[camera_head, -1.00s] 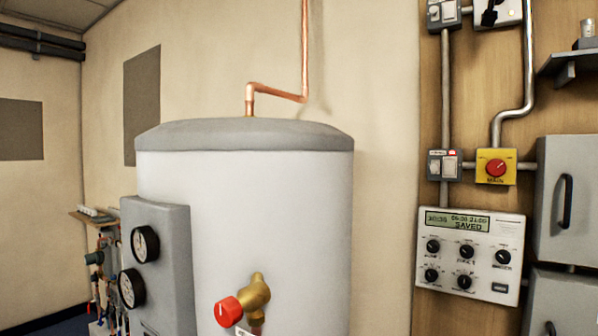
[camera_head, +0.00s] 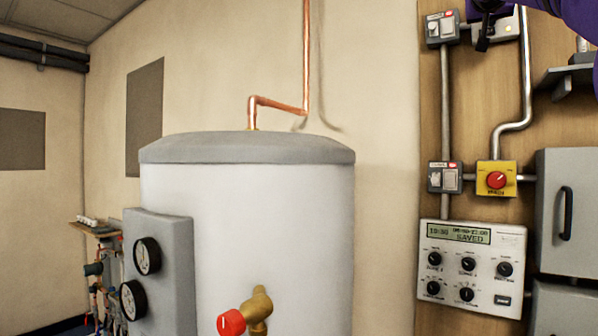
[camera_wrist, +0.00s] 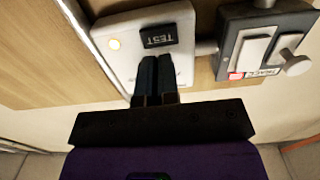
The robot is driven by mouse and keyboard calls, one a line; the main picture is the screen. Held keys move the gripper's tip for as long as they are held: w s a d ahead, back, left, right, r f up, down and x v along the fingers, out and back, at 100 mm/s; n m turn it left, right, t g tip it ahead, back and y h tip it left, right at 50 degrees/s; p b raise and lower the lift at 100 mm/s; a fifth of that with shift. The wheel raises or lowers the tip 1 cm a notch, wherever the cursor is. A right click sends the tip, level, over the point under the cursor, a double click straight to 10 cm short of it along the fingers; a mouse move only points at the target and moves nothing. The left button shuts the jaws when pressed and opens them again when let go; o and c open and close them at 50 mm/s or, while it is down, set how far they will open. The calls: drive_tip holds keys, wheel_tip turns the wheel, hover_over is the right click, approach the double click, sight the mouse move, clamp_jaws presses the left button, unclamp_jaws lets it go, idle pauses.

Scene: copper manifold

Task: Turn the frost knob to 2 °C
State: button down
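The white control panel (camera_head: 507,239) hangs on the wooden board at lower right. It has several black knobs, such as an upper middle knob (camera_head: 467,264) and a lower left knob (camera_head: 433,288). The labels are too blurred to tell which is the frost knob or its setting. My gripper is well above the control panel.
A grey double switch (camera_wrist: 262,50) sits beside the TEST box. Below are another grey switch (camera_head: 445,177), a yellow box with a red knob (camera_head: 496,178), and metal conduits (camera_head: 445,95). A grey cabinet (camera_head: 567,205) stands right of the panel. A white tank (camera_head: 250,220) fills the middle.

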sight(502, 27)
drive_tip(key=shift+s+d+f, duration=0.1)
drive_tip(key=shift+d+f, duration=0.05)
drive_tip(key=shift+d, duration=0.6)
idle(0.5)
drive_tip(key=shift+s+d, duration=0.1)
drive_tip(key=shift+d, duration=0.1)
drive_tip(key=shift+s+d, duration=0.2)
drive_tip(key=shift+d, duration=0.05)
drive_tip(key=shift+s+d, duration=0.15)
idle(0.4)
drive_tip(key=shift+d+f, duration=0.15)
drive_tip(key=shift+f, duration=0.25)
drive_tip(key=shift+s+a+f, duration=0.1)
drive_tip(key=shift+s+a, duration=0.3)
drive_tip(key=shift+s, duration=0.15)
drive_tip(key=v, duration=0.4)
drive_tip(key=shift+s+a+r, duration=0.1)
drive_tip(key=shift+a+r, duration=0.1)
drive_tip(key=shift+a, duration=0.05)
